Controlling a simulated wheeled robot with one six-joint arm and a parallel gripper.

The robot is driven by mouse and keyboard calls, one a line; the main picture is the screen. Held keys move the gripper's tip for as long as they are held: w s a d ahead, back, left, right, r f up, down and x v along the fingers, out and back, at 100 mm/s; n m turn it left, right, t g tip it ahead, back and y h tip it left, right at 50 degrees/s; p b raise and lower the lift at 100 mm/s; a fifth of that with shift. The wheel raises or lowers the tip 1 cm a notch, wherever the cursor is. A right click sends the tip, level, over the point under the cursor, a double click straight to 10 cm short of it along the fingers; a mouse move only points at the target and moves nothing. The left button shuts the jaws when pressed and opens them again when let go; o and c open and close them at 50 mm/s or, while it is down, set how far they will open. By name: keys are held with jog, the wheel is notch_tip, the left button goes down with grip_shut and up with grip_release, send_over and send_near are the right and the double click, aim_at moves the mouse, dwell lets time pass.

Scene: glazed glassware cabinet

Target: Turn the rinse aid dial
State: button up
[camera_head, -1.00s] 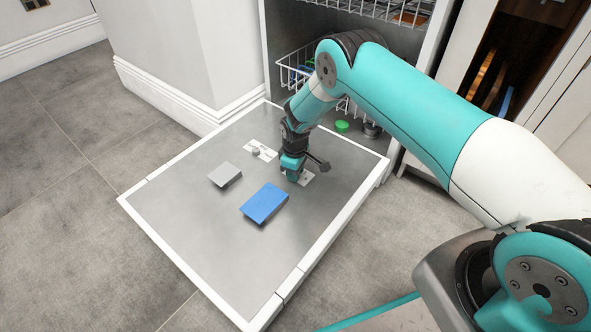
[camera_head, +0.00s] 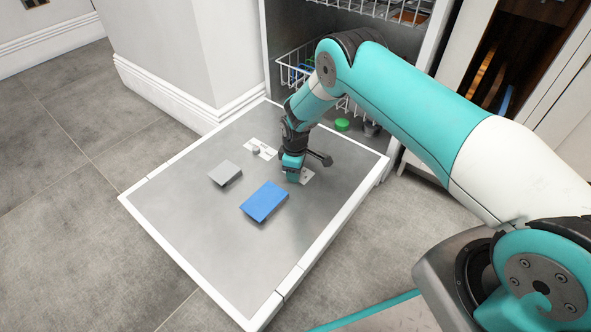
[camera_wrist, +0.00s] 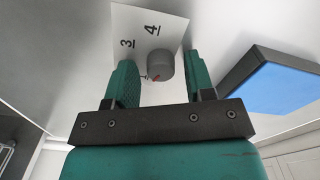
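A round grey dial (camera_wrist: 160,66) with a red mark on its side stands on a white label (camera_wrist: 128,20) with the printed numbers 3 and 4. In the wrist view my gripper (camera_wrist: 161,74) is open, with one green finger on each side of the dial. Gaps show between the dial and both fingers. In the head view my gripper (camera_head: 292,179) points down at the open dishwasher door (camera_head: 215,240) and hides this dial. Part of its label (camera_head: 307,177) shows beside the gripper.
A blue lid (camera_head: 264,202) lies close to my gripper and shows in the wrist view (camera_wrist: 280,82). A grey lid (camera_head: 225,173) and a second small knob (camera_head: 256,150) on a label are farther left. A green cap (camera_head: 342,125) is inside the tub, below a wire rack.

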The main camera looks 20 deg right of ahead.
notch_tip(320, 180, up, 17)
jog(key=p, duration=0.7)
jog(key=shift+r, duration=0.2)
